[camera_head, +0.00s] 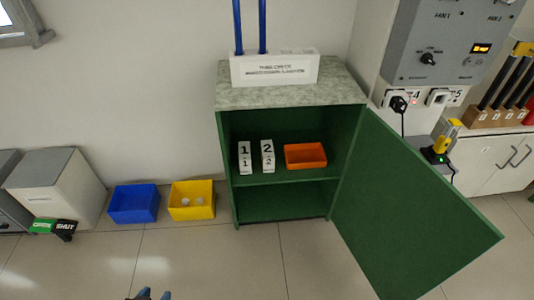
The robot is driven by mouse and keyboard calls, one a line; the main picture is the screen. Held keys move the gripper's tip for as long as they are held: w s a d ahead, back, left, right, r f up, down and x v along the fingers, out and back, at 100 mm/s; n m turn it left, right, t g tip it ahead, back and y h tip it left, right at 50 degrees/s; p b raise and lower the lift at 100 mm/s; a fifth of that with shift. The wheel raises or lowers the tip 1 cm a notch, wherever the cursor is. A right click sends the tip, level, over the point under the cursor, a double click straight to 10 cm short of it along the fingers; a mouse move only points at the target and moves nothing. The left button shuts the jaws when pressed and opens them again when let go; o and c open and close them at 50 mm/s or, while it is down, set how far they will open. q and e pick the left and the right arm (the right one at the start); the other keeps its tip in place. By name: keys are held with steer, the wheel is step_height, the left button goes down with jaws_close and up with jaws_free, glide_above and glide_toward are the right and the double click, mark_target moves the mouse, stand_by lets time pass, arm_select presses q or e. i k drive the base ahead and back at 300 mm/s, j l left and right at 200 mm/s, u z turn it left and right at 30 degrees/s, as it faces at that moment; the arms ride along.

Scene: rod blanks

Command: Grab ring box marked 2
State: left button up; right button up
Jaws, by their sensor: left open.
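The white ring box marked 2 (268,160) stands upright on the upper shelf (290,177) of the open green cabinet. A similar white box marked 1 (244,160) stands just left of it, with a narrow gap between. An orange bin (305,156) is to its right on the same shelf. My left gripper (154,294) shows only as bluish fingertips at the bottom edge. It is open, well in front of the cabinet and apart from the boxes. My right gripper is not in view.
The cabinet's green door (405,215) stands wide open to the right. The floor in front (240,265) is clear.

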mark_target(268, 156)
steer(key=i+j+z, duration=0.1)
steer(key=j, duration=0.3)
steer(key=i+j+z, duration=0.15)
steer(key=j, duration=0.3)
steer(key=i+j, duration=0.15)
steer(key=j, duration=0.15)
steer(key=i+j, duration=0.15)
steer(key=j, duration=0.15)
steer(key=i+j+z, duration=0.1)
steer(key=j, duration=0.2)
steer(key=i+j, duration=0.35)
